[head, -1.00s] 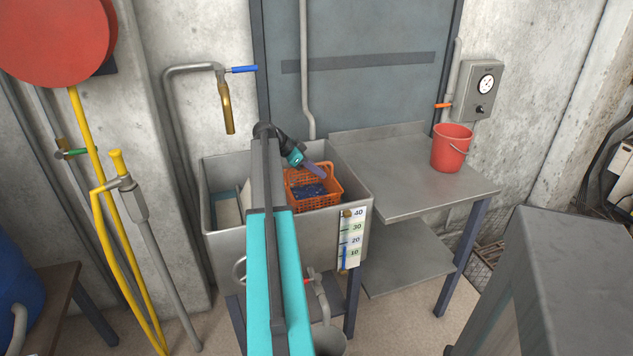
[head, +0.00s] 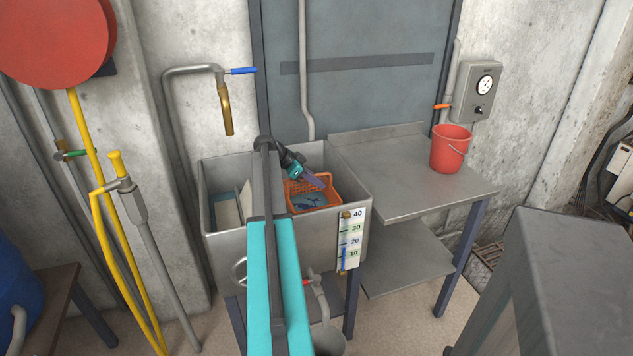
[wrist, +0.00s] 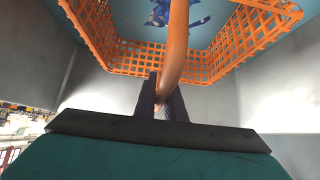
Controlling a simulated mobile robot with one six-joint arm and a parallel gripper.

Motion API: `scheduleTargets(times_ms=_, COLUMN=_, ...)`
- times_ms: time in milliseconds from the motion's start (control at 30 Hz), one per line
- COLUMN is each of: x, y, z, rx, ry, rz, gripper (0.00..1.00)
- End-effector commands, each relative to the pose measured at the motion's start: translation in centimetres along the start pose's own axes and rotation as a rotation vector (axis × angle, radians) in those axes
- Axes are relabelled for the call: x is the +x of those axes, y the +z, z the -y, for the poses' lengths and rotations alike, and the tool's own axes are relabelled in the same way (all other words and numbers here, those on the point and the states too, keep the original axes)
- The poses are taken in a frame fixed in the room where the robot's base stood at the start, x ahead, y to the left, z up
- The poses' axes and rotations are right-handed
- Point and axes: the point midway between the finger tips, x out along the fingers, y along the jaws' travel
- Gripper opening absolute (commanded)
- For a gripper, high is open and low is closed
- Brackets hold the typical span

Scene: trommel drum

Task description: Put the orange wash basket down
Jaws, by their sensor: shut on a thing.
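The orange wash basket (head: 325,201) is inside the right part of the grey metal sink (head: 225,250), low between its walls. My gripper (head: 314,183) reaches down into the sink and is shut on the basket's orange handle (wrist: 177,45), which passes between the fingers (wrist: 160,98) in the wrist view. The basket's mesh walls (wrist: 90,30) show there too. Inside the basket I see a pale blue surface with darker blue pieces (wrist: 178,12). Whether the basket's underside touches the sink floor is hidden.
A side table (head: 395,175) with a red bucket (head: 450,149) adjoins the sink on the right. A brass spout (head: 226,108) hangs over the sink's back left. A level gauge (head: 350,240) is on the front. A grey block (head: 580,260) stands at right.

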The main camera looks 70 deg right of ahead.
Motion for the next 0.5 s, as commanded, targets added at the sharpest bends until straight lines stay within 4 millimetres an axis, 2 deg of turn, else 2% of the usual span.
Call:
scheduleTargets(times_ms=233, x=0.04, y=0.07, z=0.03, rx=0.0, ry=-0.001, rz=-0.002, gripper=0.0)
scheduleTargets(times_ms=267, x=0.09, y=0.18, z=0.02, rx=0.0, ry=0.0, rz=0.0, gripper=0.11)
scheduleTargets(times_ms=367, x=0.03, y=0.14, z=0.02, rx=-0.001, ry=-0.001, rz=0.0, gripper=0.28)
scheduleTargets(times_ms=500, x=0.02, y=0.15, z=0.03, rx=-0.001, ry=-0.001, rz=0.0, gripper=0.28)
